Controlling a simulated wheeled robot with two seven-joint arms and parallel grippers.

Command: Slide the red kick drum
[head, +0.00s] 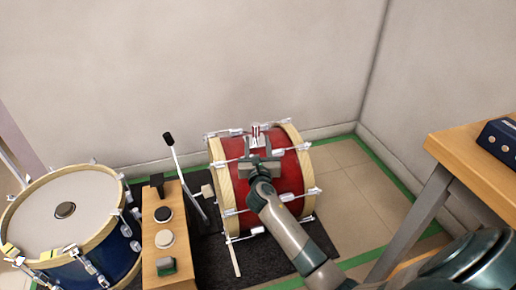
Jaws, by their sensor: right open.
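The red kick drum (229,177) lies on its side on the floor in the middle of the head view, with pale wooden hoops and chrome lugs. A small bracket (256,130) stands on top of its shell. My right gripper (258,149) is open and reaches over the drum from the lower right, with its fingers just in front of the bracket. I cannot tell whether the fingers touch the drum or bracket. The gripper and forearm hide part of the shell. My left gripper is not in view.
A dark mat (207,262) lies under the drum. At left are a blue drum (70,203), a wooden box with knobs (182,246) and an upright lever (181,160). A wooden table (466,150) with a blue device (503,137) stands at right. Tiled floor (345,180) is clear right of the drum.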

